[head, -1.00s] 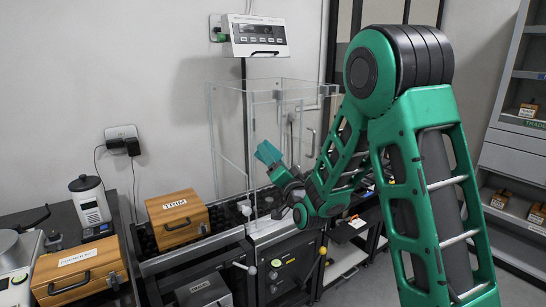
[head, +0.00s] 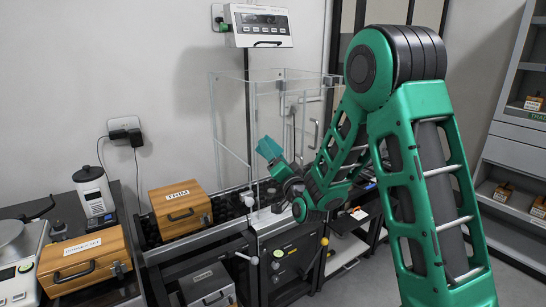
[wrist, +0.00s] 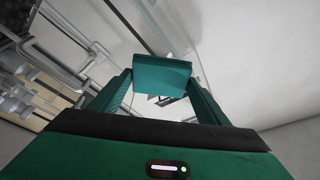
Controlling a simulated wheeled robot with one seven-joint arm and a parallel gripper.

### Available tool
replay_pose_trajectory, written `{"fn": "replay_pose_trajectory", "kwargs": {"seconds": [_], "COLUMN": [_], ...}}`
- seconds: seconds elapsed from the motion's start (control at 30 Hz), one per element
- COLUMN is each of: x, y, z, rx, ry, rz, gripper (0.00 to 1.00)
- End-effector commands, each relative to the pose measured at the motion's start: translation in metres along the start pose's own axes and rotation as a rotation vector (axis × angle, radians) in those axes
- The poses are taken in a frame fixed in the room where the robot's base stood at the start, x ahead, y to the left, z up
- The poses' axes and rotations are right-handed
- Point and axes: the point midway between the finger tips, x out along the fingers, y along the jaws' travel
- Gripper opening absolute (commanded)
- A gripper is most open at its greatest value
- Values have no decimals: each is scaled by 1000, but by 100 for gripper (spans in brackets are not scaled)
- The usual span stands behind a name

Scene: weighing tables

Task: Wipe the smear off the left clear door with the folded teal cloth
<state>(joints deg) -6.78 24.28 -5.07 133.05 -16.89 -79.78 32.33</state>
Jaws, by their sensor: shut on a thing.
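The folded teal cloth (head: 269,148) is at the tip of my gripper (head: 281,166), which is shut on it. In the wrist view the cloth (wrist: 161,76) sits between the two fingers of my gripper (wrist: 155,92) and extends beyond them. The clear enclosure with the left clear door (head: 231,135) stands on the weighing table. The cloth appears in front of the enclosure's clear panels in the head view; I cannot tell whether it touches one. I cannot make out the smear in either view.
A wooden TRIM box (head: 181,212) stands left of the enclosure. Another wooden box (head: 84,262) and a white-and-black canister (head: 95,195) are farther left. A display unit (head: 258,25) hangs on the wall above. Shelves (head: 520,150) stand at the right.

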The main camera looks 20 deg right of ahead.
Motion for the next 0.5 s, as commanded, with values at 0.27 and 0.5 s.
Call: {"fn": "replay_pose_trajectory", "kwargs": {"seconds": [0.27, 0.5], "x": [3, 7], "y": [2, 3], "z": [2, 4], "rx": [0, -1], "ry": [-2, -4], "rz": [2, 3], "gripper": [48, 48]}}
